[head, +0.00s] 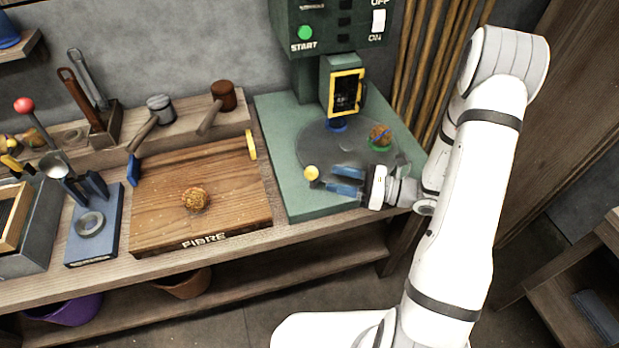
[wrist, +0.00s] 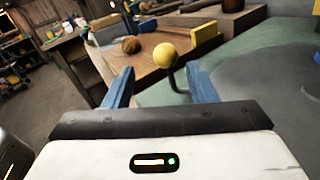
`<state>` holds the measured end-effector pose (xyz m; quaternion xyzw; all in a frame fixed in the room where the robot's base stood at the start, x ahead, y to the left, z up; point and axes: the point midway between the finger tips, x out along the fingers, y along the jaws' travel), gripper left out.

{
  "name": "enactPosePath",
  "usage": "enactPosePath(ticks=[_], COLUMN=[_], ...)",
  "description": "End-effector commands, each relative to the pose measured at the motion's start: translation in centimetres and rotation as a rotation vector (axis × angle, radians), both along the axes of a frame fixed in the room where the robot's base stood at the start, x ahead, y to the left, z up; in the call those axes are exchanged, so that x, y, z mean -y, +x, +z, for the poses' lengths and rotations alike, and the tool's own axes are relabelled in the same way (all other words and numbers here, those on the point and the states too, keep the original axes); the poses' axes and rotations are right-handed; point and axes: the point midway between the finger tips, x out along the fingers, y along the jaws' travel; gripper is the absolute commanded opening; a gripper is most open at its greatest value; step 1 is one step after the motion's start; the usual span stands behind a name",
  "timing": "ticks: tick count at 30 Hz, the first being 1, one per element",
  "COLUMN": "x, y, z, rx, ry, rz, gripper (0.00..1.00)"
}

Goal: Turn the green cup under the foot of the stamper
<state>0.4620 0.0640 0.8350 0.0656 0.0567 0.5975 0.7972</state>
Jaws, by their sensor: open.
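The green stamper (head: 318,75) stands at the back of its green base, with a yellow-framed window (head: 346,92) at its front. Its foot cannot be made out clearly. A dark round turntable (head: 318,148) lies on the base. The green cup (head: 380,149) sits on its right side with a brown clump in it. A blue rim (head: 337,126) shows just below the window. A yellow ball knob (head: 311,173) on a dark stem stands at the turntable's front left. My gripper (head: 336,181) is open beside it; the wrist view shows the knob (wrist: 165,54) ahead, between the blue fingers.
A wooden board (head: 160,215) marked FIBRE, with a brown clump (head: 194,198) on it, lies left of the stamper. Mallets (head: 222,95) rest behind it. A blue stand (head: 95,240) with a ring is further left. Rods (head: 430,55) lean at the right wall.

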Motion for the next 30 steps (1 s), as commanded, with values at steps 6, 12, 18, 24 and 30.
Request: enactPosePath(ticks=[6,12,18,24,30], x=[-1.0,-4.1,-6.4,-7.2,-7.2], y=[0.8,1.7,2.4,2.7,2.7], z=[-0.7,-0.6,-0.6,-0.7,-0.7], rx=[-0.018,-0.017,-0.017,-0.016,-0.017], ry=[0.020,0.019,0.017,0.018,0.017], rz=[-0.028,-0.025,-0.026,-0.028,-0.028], gripper=[0.52,0.52,0.52,0.52,0.52])
